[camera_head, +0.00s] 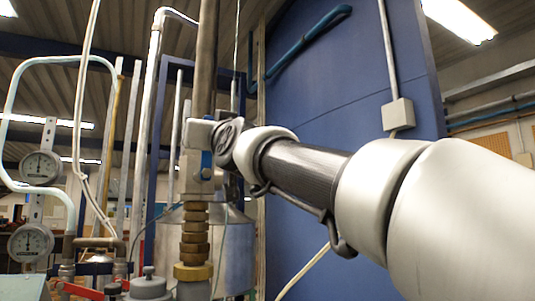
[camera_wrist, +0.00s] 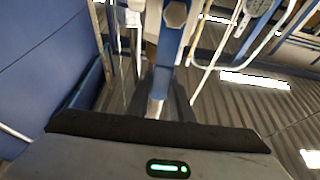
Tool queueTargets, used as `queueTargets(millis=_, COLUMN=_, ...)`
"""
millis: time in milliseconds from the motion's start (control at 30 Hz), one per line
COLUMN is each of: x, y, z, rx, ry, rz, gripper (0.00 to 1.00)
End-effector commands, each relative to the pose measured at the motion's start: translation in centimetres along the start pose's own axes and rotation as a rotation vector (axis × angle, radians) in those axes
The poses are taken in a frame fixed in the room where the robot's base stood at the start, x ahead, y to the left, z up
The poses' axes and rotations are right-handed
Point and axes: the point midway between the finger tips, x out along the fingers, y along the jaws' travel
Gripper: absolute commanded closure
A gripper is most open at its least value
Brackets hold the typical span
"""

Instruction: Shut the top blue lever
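The top blue lever (camera_head: 206,160) shows as a small blue piece on the valve of the vertical pipe in the camera_head view, partly covered by my gripper (camera_head: 215,138). In the camera_wrist view the blue lever (camera_wrist: 172,47) runs down from a hexagonal bolt head (camera_wrist: 175,14) toward my gripper (camera_wrist: 160,88). Its dark fingers stand apart, one on each side of the lever's line. A silver part shows between them. I cannot tell whether the fingers touch the lever.
Brass fittings (camera_head: 195,238) sit below the valve, with a metal tank (camera_head: 236,250) behind. Round gauges (camera_head: 31,242) and light hoses stand at the left. A large blue panel (camera_head: 335,100) rises behind my arm.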

Motion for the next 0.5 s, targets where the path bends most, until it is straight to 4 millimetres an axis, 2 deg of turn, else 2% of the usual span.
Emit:
queueTargets(millis=33, x=-0.01, y=0.0, z=-0.01, rx=0.0, ry=0.0, rz=0.0, gripper=0.9)
queueTargets(millis=100, x=-0.01, y=0.0, z=-0.01, rx=0.0, ry=0.0, rz=0.0, gripper=1.0)
queueTargets(millis=500, x=-0.08, y=-0.12, z=0.06, rx=-0.012, ry=0.002, rz=-0.004, gripper=1.0)
